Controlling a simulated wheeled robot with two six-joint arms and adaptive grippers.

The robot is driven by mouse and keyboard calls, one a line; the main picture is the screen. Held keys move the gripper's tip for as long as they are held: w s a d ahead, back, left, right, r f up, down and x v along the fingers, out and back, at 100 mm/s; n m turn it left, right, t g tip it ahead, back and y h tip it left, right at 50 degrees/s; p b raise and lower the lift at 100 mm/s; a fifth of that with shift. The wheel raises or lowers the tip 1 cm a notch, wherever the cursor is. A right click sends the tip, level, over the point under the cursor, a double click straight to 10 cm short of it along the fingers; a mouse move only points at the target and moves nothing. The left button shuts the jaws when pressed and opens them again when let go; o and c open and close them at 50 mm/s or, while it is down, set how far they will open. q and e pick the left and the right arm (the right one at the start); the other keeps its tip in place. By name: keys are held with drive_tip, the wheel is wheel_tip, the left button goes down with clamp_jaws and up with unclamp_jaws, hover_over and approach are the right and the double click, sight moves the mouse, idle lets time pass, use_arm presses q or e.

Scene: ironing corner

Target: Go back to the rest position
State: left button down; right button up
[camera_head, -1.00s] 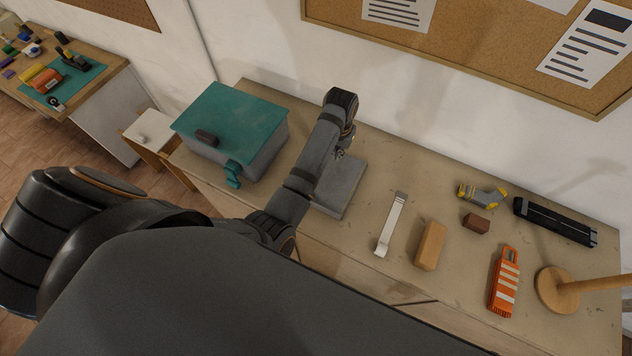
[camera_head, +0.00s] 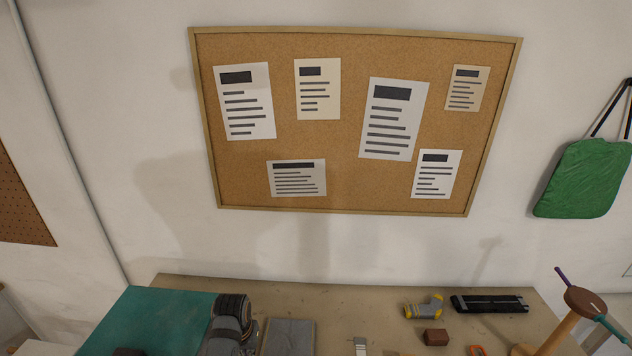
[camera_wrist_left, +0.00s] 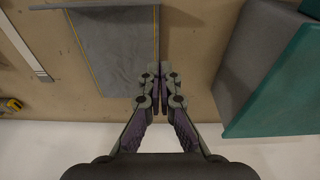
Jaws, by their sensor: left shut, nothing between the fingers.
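My left gripper (camera_wrist_left: 162,75) is shut and empty in the left wrist view. It is above the table (camera_wrist_left: 190,65), beside the edge of a folded grey cloth (camera_wrist_left: 115,45) with yellow lines. In the head view my left arm stands at the bottom, between a teal-lidded box and the grey cloth (camera_head: 289,338); the fingers cannot be made out there. My right gripper is in neither view.
The teal-lidded box (camera_head: 150,318) stands at the table's left; its lid (camera_wrist_left: 285,95) is right of my gripper in the wrist view. A corkboard (camera_head: 350,185) hangs behind.

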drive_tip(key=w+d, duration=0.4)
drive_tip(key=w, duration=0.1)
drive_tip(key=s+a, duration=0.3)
use_arm(q)
drive_tip(key=s+a+r+m+t+y, duration=0.1)
drive_tip(key=s+a+r, duration=0.15)
drive_tip(key=s, duration=0.55)
drive_tip(key=s+a+r+t, duration=0.1)
drive_tip(key=s+a+r, duration=0.15)
drive_tip(key=s, duration=0.55)
wheel_tip(320, 180, down, 34)
drive_tip(key=s+a+f+g+b, duration=0.1)
drive_tip(key=s+a+b, duration=0.15)
drive_tip(key=b, duration=0.55)
drive_tip(key=s+f+g+b, duration=0.1)
drive_tip(key=s+f+b, duration=0.4)
drive_tip(key=s+f, duration=1.3)
wheel_tip(320, 180, down, 2)
drive_tip(key=shift+a+f+n, duration=0.15)
drive_tip(key=shift+a+n, duration=0.15)
drive_tip(key=shift+a, duration=0.1)
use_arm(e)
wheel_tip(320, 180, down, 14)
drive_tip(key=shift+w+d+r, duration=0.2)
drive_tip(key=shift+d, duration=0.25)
